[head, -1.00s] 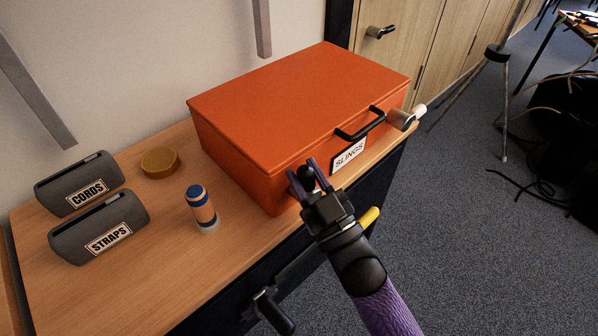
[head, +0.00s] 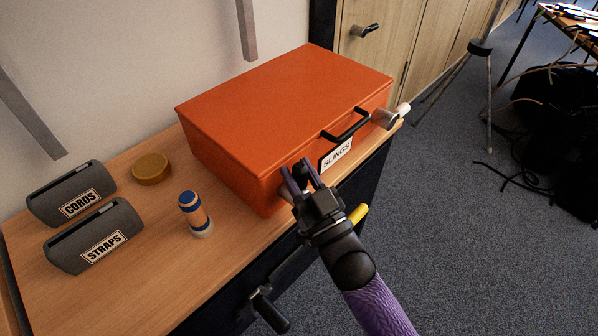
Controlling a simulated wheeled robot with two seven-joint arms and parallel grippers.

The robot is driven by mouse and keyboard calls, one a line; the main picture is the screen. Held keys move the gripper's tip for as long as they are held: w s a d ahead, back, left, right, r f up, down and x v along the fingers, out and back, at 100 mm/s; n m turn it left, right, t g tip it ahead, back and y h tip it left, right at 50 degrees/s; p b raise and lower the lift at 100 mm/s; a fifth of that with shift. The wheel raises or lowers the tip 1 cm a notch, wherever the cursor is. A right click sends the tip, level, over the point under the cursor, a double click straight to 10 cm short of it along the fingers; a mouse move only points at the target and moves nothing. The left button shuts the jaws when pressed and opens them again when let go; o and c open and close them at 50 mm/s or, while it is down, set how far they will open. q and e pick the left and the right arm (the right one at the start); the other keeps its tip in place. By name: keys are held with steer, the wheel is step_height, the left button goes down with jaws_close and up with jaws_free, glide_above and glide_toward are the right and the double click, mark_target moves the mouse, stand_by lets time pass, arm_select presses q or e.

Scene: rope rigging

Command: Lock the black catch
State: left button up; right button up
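The orange box (head: 285,105) labelled SLINGS sits closed on the wooden bench (head: 110,290). My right gripper (head: 301,174) is at the near left part of the box's front, its two purple fingers apart. The black catch is not clearly visible now; the fingers and gripper body cover the spot where a dark knob showed earlier. A small pale piece (head: 285,191) shows beside the left finger. A second catch (head: 388,118), grey with a white end, sticks out at the right of the box front. My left gripper is not in view.
A black carrying handle (head: 345,126) and the SLINGS label (head: 336,154) are on the box front. Left stand a blue-and-tan cylinder (head: 195,214), a yellow round tin (head: 151,169) and grey CORDS (head: 72,194) and STRAPS (head: 94,237) holders. A black-gripped crank (head: 270,311) projects below the bench edge.

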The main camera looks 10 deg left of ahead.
steer(key=o, duration=0.4)
steer(key=p+v, duration=0.1)
steer(key=v, duration=0.9)
steer(key=shift+f, duration=0.15)
